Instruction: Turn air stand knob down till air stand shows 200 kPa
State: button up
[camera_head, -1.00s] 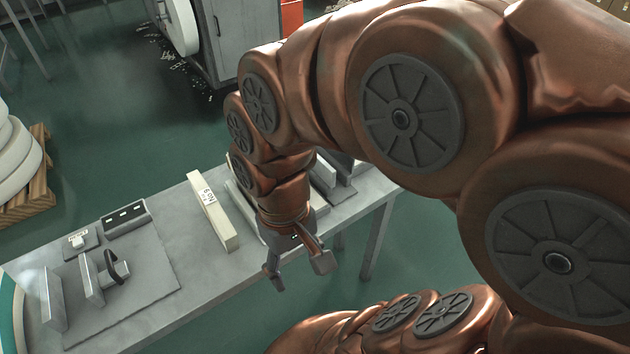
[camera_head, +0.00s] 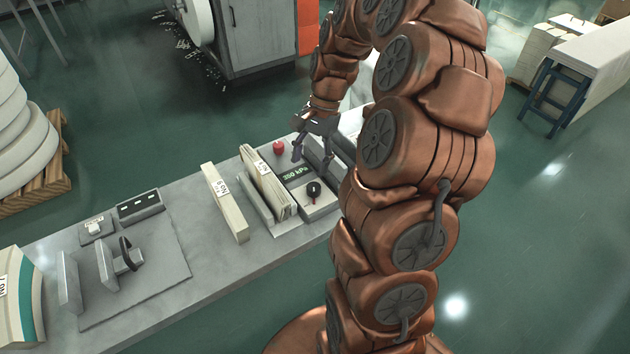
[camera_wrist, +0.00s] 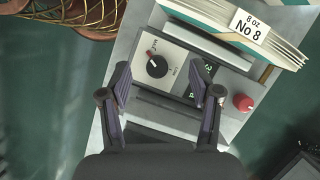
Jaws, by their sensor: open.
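The air stand (camera_head: 318,205) is a grey unit at the right end of the bench. Its green display (camera_head: 296,173) appears to read 350 kPa in the head view. The black air stand knob (camera_head: 313,189) sits on a pale plate in front of the display, with a red mark on it. In the wrist view the knob (camera_wrist: 157,66) lies ahead of my gripper, between and beyond the fingertips. My gripper (camera_wrist: 161,84) is open and empty. In the head view my gripper (camera_head: 304,147) is above the back of the stand, apart from the knob. The display is partly hidden in the wrist view.
A red button (camera_head: 279,147) stands behind the display. Stacked sheets labelled No 8 (camera_wrist: 262,32) stand in a holder beside the stand. A pale block (camera_head: 225,203) and a fixture with a dark handle (camera_head: 127,255) are further left. My arm covers the bench's right end.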

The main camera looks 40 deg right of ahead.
jog(key=m, duration=0.2)
send_near(314, 186)
jog(key=f, duration=0.1)
jog(key=shift+y, duration=0.3)
jog(key=p+x, duration=0.1)
jog(key=x, duration=0.2)
jog(key=p+x, duration=0.1)
jog(key=x, duration=0.2)
jog(key=shift+s+a+f, duration=0.1)
jog(key=shift+s, duration=0.1)
jog(key=shift+x, duration=0.85)
jog(key=shift+w+f, duration=0.1)
jog(key=c, duration=1.1)
